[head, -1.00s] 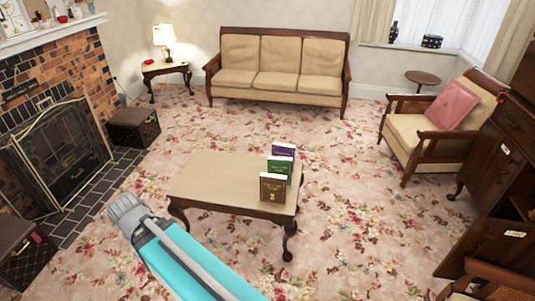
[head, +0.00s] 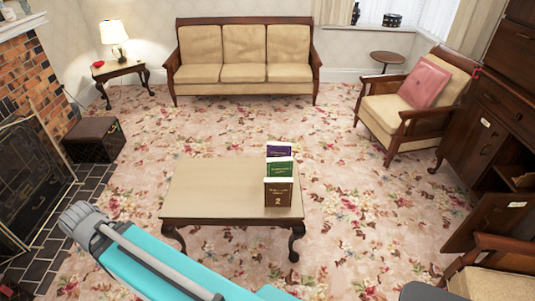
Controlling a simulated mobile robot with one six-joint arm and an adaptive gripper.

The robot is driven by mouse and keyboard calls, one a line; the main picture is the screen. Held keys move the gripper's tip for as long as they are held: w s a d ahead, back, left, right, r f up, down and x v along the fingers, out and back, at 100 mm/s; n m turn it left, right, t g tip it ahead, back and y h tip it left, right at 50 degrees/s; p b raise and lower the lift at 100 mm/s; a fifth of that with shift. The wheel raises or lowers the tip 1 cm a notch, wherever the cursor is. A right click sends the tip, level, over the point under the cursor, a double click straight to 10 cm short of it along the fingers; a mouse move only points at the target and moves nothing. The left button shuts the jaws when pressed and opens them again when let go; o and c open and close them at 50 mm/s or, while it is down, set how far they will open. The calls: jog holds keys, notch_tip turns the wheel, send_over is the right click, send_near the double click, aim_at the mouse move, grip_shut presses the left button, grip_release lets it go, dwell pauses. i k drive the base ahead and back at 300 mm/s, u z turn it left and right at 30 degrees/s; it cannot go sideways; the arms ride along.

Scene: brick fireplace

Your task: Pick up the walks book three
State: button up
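Three books stand upright in a row, front to back, on the right side of the low coffee table (head: 215,190). The nearest is a brown book (head: 278,193) with a "2" low on its face. Behind it is a green book (head: 280,169), and farthest back is a purple book (head: 280,149). The lower parts of the rear two are hidden, and their titles are too small to read, so I cannot tell which is walks book three. Only my arm's teal and grey links show at the lower left; my gripper is not in view.
Open carpet surrounds the table. A sofa (head: 244,60) stands at the back, an armchair (head: 410,110) at the right, and a dark cabinet (head: 490,120) at the right edge. A fireplace screen (head: 30,170) and dark box (head: 93,139) are at the left.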

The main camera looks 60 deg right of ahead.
aim_at(274, 149)
jog(key=z, duration=0.25)
jog(key=i, duration=0.65)
jog(key=z, duration=0.95)
jog(key=i, duration=0.6)
jog(key=z, duration=0.35)
jog(key=k, duration=0.9)
jog(key=z, duration=0.1)
jog(key=i, duration=0.45)
jog(key=z, duration=0.05)
